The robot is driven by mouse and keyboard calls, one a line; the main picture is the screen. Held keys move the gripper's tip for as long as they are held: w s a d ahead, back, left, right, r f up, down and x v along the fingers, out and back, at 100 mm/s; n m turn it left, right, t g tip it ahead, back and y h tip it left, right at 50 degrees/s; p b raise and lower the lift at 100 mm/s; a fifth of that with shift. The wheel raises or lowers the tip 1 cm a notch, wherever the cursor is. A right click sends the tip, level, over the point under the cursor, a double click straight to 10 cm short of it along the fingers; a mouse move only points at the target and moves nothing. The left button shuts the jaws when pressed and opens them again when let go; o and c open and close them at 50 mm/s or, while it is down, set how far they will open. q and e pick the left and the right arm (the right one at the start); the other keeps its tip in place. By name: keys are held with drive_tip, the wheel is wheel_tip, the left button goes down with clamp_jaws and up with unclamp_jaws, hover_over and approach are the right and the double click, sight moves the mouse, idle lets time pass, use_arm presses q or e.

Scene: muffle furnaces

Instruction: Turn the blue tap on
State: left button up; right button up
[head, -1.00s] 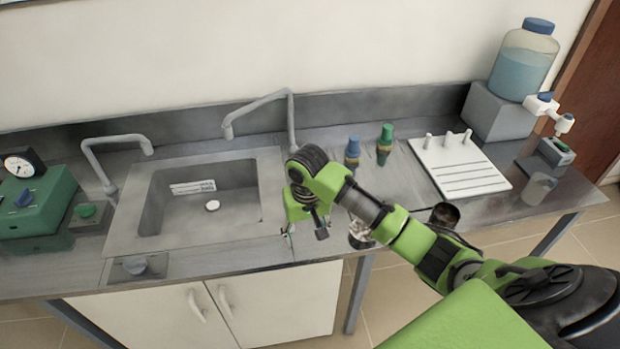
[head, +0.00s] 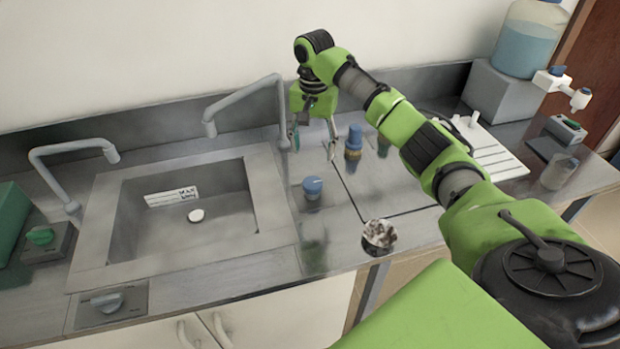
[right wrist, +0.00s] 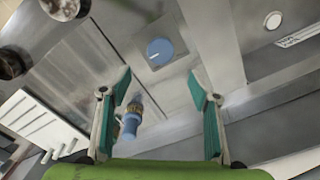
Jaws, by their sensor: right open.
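A round blue knob (head: 312,186) stands on a plate on the counter, right of the sink. It also shows in the right wrist view (right wrist: 160,52), beyond and between my fingertips, with a pale mark across its face. A blue-topped fitting with a brass-coloured band (head: 354,140) stands farther back to the right; the right wrist view shows it too (right wrist: 131,125). My right gripper (head: 313,143) is open and empty. It hangs above the counter, behind the knob in the head view, apart from it. My left gripper is out of view.
The sink (head: 272,200) is left of the knob, with a grey curved spout (head: 245,92) behind it. A dark metal cup (head: 378,236) stands near the front edge. A white rack (head: 490,155) and a beaker (head: 559,173) are at the right.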

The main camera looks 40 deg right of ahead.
sight(313, 182)
drive_tip(key=f, duration=0.3)
drive_tip(key=shift+s+f+p, duration=0.2)
drive_tip(key=shift+f+p, duration=0.1)
drive_tip(key=shift+p, duration=0.05)
drive_tip(key=shift+w+f, duration=0.2)
drive_tip(key=shift+f, duration=0.9)
wheel_tip(313, 182, down, 5)
drive_tip(key=shift+f+p, duration=0.15)
drive_tip(key=shift+p, duration=0.45)
drive_tip(key=shift+w+f, duration=0.1)
drive_tip(key=shift+f, duration=0.4)
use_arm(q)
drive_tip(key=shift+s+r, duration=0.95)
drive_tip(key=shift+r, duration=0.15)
use_arm(e)
drive_tip(key=c, duration=1.1)
